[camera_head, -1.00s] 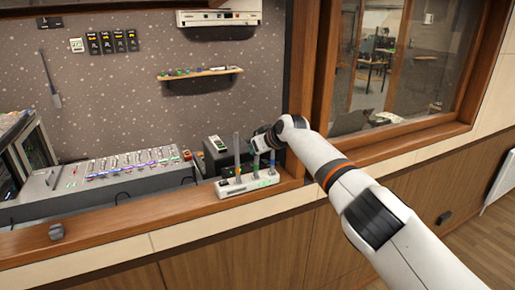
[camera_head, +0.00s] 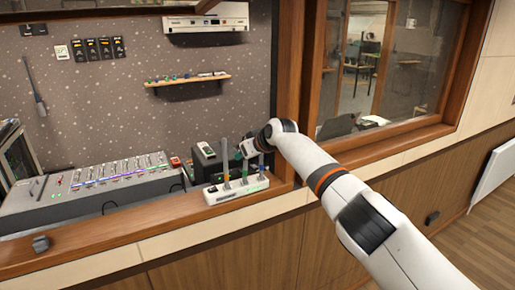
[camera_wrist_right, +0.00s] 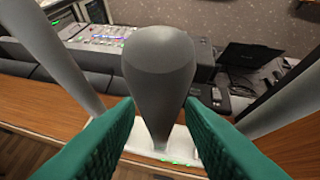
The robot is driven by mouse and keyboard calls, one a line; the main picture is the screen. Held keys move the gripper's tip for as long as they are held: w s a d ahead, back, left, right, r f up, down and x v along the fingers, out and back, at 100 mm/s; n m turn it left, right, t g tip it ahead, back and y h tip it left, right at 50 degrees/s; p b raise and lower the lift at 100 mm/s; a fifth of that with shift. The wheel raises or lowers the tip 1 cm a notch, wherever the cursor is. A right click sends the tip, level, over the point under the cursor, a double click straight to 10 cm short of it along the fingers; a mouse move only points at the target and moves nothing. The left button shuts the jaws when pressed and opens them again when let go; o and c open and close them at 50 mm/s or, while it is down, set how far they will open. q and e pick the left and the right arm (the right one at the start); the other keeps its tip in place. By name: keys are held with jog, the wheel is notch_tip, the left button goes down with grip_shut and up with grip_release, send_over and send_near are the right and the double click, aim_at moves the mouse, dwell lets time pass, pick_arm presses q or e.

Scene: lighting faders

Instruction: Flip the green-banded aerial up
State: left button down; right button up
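A white base (camera_head: 237,190) with several upright grey aerials stands on the wooden ledge. The green-banded aerial (camera_head: 245,173) is the middle one in the head view; its upper part is hidden by my right gripper (camera_head: 250,148). In the right wrist view a grey aerial (camera_wrist_right: 158,75), apparently this one, stands between the two green fingers of my right gripper (camera_wrist_right: 160,108). The fingers are apart, one on each side, with a gap visible beside the shaft. Its band cannot be seen there. My left gripper is not in view.
Neighbouring aerials stand close by: one to the left (camera_head: 225,160) and a blue-banded one to the right (camera_head: 262,168). A fader console (camera_head: 100,190) is further left. A dark box (camera_head: 205,165) sits behind the base. A window frame (camera_head: 288,100) rises at the right.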

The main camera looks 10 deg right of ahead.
jog(key=b+v, duration=0.4)
jog(key=v, duration=0.7)
jog(key=shift+d, duration=0.1)
